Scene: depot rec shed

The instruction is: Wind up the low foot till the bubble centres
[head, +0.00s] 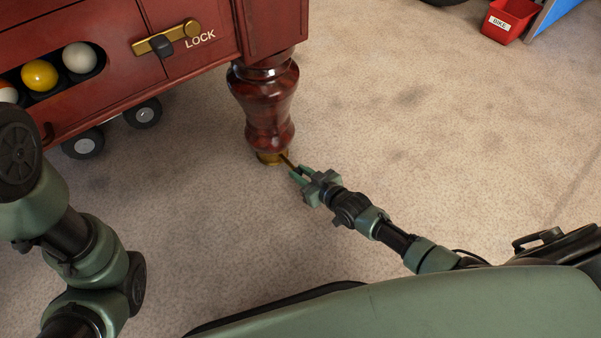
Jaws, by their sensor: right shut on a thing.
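A turned dark red wooden table leg (265,108) stands on the carpet at centre left. Under it is a brass foot (270,158). A thin dark bar (287,161) reaches from the foot toward my right gripper (298,174). The right gripper is low by the floor, just right of the foot, and shut on the bar. My left arm enters at the left edge, but its gripper is out of view. No bubble level shows in this view.
The table's red cabinet (115,95) holds several balls (40,75), a brass LOCK latch (166,40) and wheels (143,113) beneath. A red BIKE bin (502,20) stands at the top right. The carpet (420,120) right of the leg is clear.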

